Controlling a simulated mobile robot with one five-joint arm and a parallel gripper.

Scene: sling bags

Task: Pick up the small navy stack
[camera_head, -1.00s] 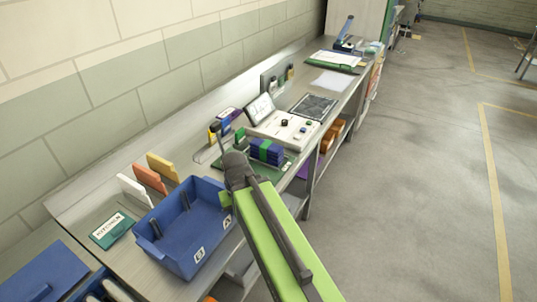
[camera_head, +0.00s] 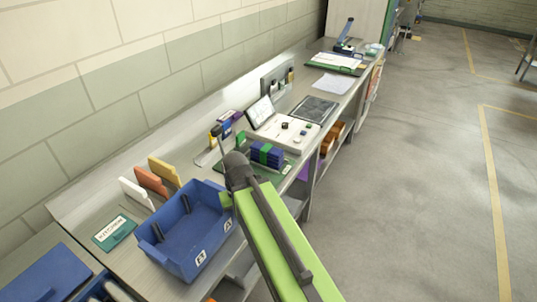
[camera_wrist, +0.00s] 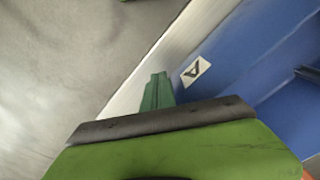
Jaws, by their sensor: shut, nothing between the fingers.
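The small navy stack (camera_head: 261,153), wrapped by a bright green band, sits on a dark green mat (camera_head: 285,169) on the bench, just beyond my arm in the head view. My arm hides part of the mat. The stack is not seen in the wrist view. My gripper (camera_wrist: 157,92) shows in the wrist view as green fingers closed together with nothing between them. It is beside the outer wall of the blue bin (camera_wrist: 240,72), close to a white label marked A (camera_wrist: 195,72). It is apart from the stack.
The blue bin (camera_head: 168,262) stands on the near bench, with white, orange and yellow upright panels (camera_head: 151,181) behind it. A white console with a tilted screen (camera_head: 262,109) stands beyond the stack. Small bottles stand left of the stack. Open floor (camera_head: 420,200) lies right.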

